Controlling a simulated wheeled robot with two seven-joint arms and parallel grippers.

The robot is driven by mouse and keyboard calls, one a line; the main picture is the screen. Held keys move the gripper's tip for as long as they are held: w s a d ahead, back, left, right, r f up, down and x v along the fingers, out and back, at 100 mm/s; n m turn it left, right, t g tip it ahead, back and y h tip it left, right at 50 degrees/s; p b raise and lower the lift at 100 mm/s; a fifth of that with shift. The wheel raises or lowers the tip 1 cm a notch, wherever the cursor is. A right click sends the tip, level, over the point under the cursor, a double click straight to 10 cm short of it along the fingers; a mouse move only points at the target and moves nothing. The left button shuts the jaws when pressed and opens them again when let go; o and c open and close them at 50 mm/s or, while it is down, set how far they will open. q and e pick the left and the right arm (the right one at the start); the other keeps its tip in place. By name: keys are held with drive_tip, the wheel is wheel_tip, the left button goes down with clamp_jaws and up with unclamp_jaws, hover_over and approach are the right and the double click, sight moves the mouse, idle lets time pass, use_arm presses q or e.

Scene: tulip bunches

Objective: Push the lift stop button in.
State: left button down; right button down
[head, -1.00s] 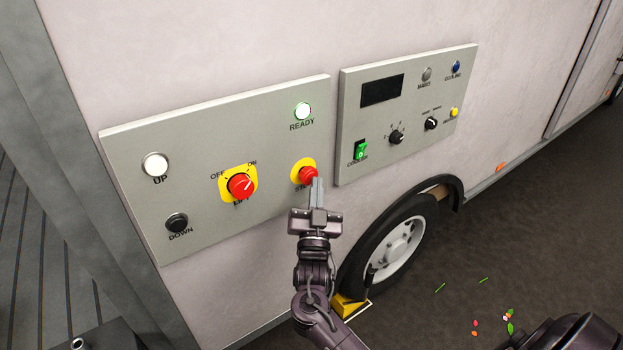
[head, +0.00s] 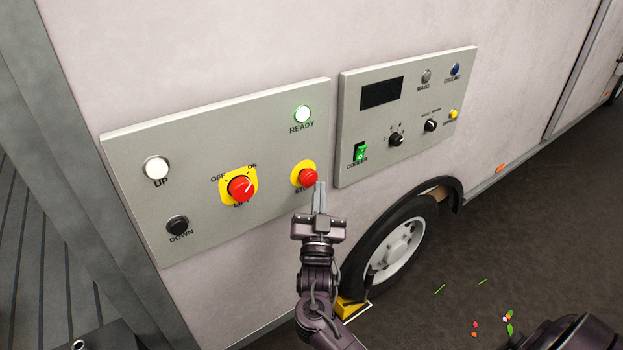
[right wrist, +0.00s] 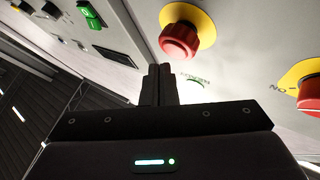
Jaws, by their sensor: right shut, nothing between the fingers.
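The lift stop button (head: 307,178) is a red mushroom knob on a yellow plate, on the left grey panel (head: 205,125). It also shows in the right wrist view (right wrist: 179,40) and stands out from its plate there. My right gripper (head: 320,184) is shut and empty. Its fingertips are just to the right of and slightly below the knob in the head view. In the right wrist view the fingertips (right wrist: 159,70) lie just below the knob; I cannot tell whether they touch. The left gripper is not in view.
The red LIFT rotary switch (head: 241,188) sits left of the stop button. A lit READY lamp (head: 302,113) is above it. UP (head: 156,167) and DOWN (head: 177,225) buttons are further left. A second panel (head: 350,105) with a green switch is at right, above a wheel (head: 400,245).

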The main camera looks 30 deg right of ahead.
drive_tip(key=s+p, duration=0.2)
drive_tip(key=s, duration=0.3)
drive_tip(key=shift+d, duration=0.15)
idle(0.3)
drive_tip(key=shift+f, duration=0.1)
